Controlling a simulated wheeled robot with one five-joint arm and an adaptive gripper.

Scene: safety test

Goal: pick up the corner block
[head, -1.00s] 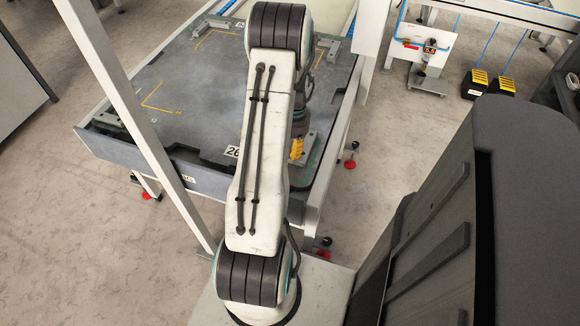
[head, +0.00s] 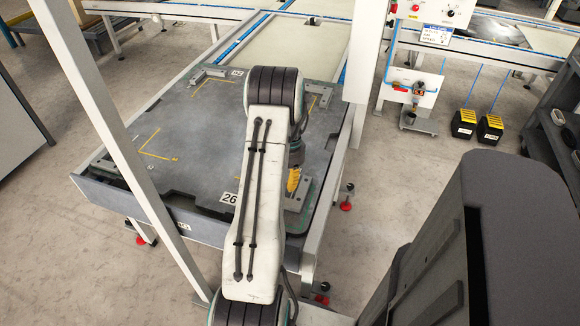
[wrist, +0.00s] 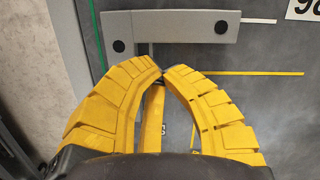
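The corner block (wrist: 190,27), a grey metal piece with black round holes, lies on the dark tray in the wrist view. In the head view, a grey block (head: 300,196) lies at the tray's near right corner, close to my gripper (head: 293,180). In the wrist view, the yellow fingers of my gripper (wrist: 163,71) meet at their tips, just below the block's long part. I see nothing held between them. Whether the tips touch the block is hidden.
The tray (head: 190,130) carries yellow corner lines and similar grey blocks at other corners, such as one at the far left (head: 208,76). A white post (head: 115,130) stands before the tray. Yellow-topped black boxes (head: 490,128) stand on the floor at right.

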